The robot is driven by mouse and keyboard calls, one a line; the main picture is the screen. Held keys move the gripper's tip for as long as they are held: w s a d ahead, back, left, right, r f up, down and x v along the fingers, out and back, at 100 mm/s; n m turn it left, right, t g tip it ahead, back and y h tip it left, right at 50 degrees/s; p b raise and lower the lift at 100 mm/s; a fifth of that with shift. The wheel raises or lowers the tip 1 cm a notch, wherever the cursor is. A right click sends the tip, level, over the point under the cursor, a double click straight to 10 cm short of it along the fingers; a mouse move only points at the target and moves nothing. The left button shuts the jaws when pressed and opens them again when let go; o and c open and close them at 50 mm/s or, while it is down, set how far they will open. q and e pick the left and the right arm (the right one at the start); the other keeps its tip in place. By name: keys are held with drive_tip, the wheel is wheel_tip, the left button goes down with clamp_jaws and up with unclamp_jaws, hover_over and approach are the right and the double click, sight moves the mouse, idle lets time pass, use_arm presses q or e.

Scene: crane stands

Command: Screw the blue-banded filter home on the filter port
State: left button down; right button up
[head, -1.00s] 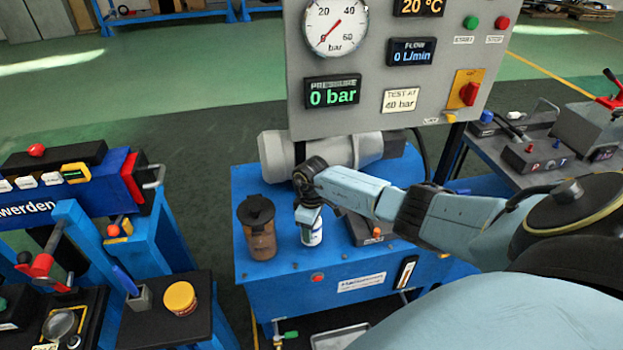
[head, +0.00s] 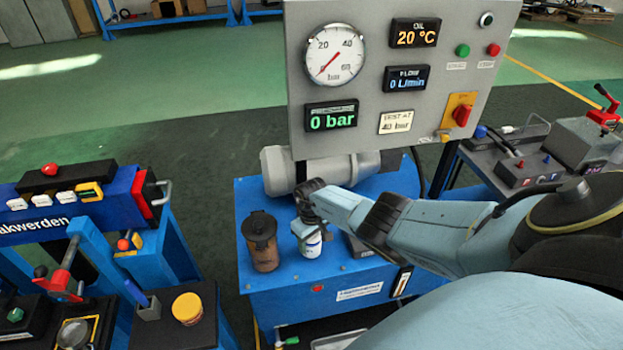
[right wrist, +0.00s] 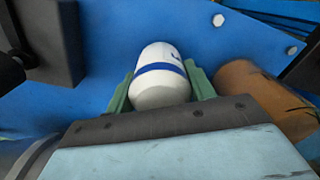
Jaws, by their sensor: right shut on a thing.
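The blue-banded filter (head: 311,246) is a white canister with a blue stripe. It stands out below my right gripper (head: 306,228) over the blue power unit (head: 350,273). In the right wrist view the filter (right wrist: 160,75) sits between the green fingers of my right gripper (right wrist: 160,92), which is shut on it. The filter's far end points away from the palm over the blue surface. The filter port cannot be made out, and whether the filter touches it cannot be told. My left gripper is not in view.
A brown canister with a black cap (head: 262,242) stands close left of the filter; its brown side also shows in the right wrist view (right wrist: 262,98). A grey motor (head: 322,170) lies behind. The gauge panel (head: 340,70) rises above. A yellow-lidded jar (head: 187,308) stands on the left bench.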

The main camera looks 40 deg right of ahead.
drive_tip(key=shift+w+d+r, duration=0.2)
drive_tip(key=shift+r, duration=0.05)
drive_tip(key=shift+m+p, duration=0.4)
drive_tip(key=shift+m, duration=0.1)
drive_tip(key=shift+c, duration=0.5)
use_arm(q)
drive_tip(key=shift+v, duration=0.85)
use_arm(e)
drive_tip(key=shift+f, duration=0.15)
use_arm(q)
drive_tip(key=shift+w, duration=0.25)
use_arm(e)
drive_tip(key=shift+s, duration=0.1)
drive_tip(key=o, duration=1.2)
drive_tip(key=shift+s+a+f, duration=0.1)
drive_tip(key=shift+c, duration=0.7)
